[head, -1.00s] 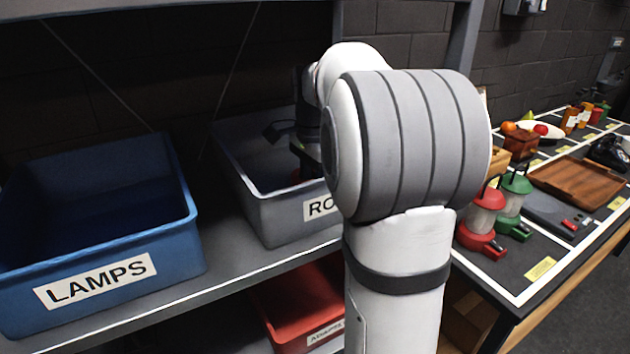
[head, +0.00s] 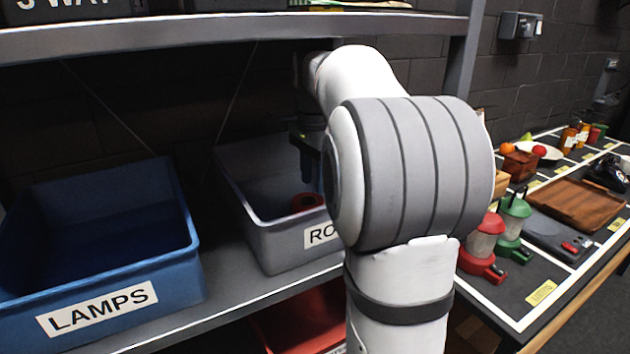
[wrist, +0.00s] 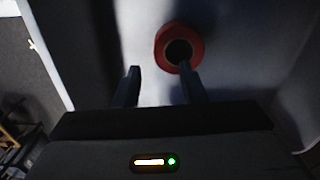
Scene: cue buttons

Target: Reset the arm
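My gripper (head: 307,172) hangs over the grey bin with the partly hidden label "RO" (head: 285,240), and my arm hides the bin's right part. In the wrist view my gripper (wrist: 160,82) has its two fingers apart with nothing held between them. A red ring-shaped roll (head: 307,202) lies on the bin floor below the fingers. The roll also shows in the wrist view (wrist: 163,42), beyond the fingertips and partly behind the right finger.
A blue bin labelled "LAMPS" (head: 100,308) stands left on the shelf. A red bin (head: 300,322) is below. An upper shelf (head: 230,28) crosses above. The right table holds red (head: 483,245) and green (head: 512,225) lanterns and a brown tray (head: 575,203).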

